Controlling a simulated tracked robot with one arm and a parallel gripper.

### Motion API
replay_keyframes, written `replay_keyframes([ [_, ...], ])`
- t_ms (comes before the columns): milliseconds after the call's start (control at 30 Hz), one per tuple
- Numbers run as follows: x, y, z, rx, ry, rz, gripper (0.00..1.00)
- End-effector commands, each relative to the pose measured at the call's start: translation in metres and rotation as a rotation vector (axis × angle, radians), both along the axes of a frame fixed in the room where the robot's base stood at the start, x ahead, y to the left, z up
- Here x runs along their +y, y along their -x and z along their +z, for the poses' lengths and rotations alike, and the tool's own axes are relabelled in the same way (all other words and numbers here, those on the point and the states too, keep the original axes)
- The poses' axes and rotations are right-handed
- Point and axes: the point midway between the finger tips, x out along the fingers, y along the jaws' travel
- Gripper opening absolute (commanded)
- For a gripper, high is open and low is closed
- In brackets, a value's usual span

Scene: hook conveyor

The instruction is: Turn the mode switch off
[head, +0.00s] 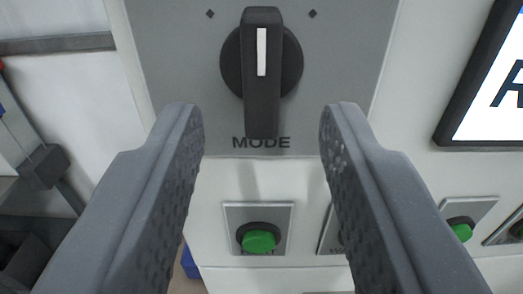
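The mode switch (262,85) is a black rotary knob with a long handle and a white pointer line, on a grey plate (170,50) labelled MODE. Its handle stands upright, with the white line at the upper part pointing straight up, between two small dark diamond marks at upper left and upper right. My gripper (261,125) is open, its two grey fingers to the left and right of the handle's lower end. Neither finger appears to touch the knob, and nothing is between them but the view of the panel.
Below the plate is a green push button (258,241), partly framed by the fingers. Another green button (462,230) is at the right, and a further one is half hidden by the right finger. A black-framed screen (500,90) is at right. Metal framework (55,44) is at left.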

Motion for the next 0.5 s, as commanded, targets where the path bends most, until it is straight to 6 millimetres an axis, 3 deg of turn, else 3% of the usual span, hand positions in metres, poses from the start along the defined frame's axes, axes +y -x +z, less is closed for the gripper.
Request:
replay_keyframes([
  [500,0.0,0.072,-0.001,0.0,0.002,0.0,0.36],
])
